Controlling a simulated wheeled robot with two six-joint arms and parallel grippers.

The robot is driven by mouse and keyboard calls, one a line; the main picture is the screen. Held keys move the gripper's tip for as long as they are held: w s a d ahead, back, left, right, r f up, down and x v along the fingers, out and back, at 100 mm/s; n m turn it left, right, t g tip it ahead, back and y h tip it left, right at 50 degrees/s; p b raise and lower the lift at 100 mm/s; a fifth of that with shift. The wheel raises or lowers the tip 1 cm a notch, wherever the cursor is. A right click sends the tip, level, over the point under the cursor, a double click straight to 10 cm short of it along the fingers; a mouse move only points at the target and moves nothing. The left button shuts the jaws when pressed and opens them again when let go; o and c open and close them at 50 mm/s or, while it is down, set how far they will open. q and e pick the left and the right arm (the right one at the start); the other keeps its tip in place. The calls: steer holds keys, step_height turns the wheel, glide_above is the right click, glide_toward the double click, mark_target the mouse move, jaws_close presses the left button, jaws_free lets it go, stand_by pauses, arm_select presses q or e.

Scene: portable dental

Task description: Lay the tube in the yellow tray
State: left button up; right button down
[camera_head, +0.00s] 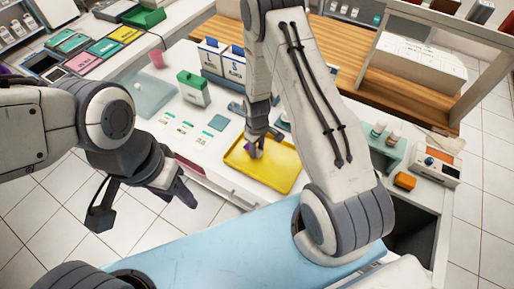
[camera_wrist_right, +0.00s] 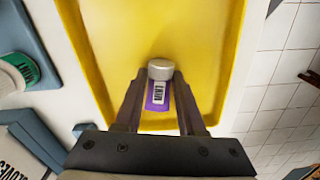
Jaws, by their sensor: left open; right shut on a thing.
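The yellow tray (camera_head: 279,172) lies on the white counter, partly hidden behind my right arm in the head view. It also fills the middle of the right wrist view (camera_wrist_right: 200,45). My right gripper (camera_head: 257,145) is shut on the tube (camera_wrist_right: 158,92), which has a white cap and a purple body with a printed label. The tube is over the tray's floor near one rim; I cannot tell whether it touches the tray. My left gripper (camera_head: 143,208) is open and empty, in front of the counter over the floor.
A green and white box (camera_head: 193,89) and blue-and-white boxes (camera_head: 220,60) stand behind the tray. A pink cup (camera_head: 156,59) is at the back left. Small bottles in a green holder (camera_head: 386,140) and an orange block (camera_head: 405,181) are at the right. A light blue surface (camera_head: 225,245) lies in front.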

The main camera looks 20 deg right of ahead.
steer(key=shift+c, duration=2.1)
jaws_free()
steer(key=shift+r, duration=0.1)
step_height(320, 180, up, 10)
steer(key=b, duration=0.1)
steer(key=shift+r+b, duration=0.2)
steer(key=shift+b, duration=0.2)
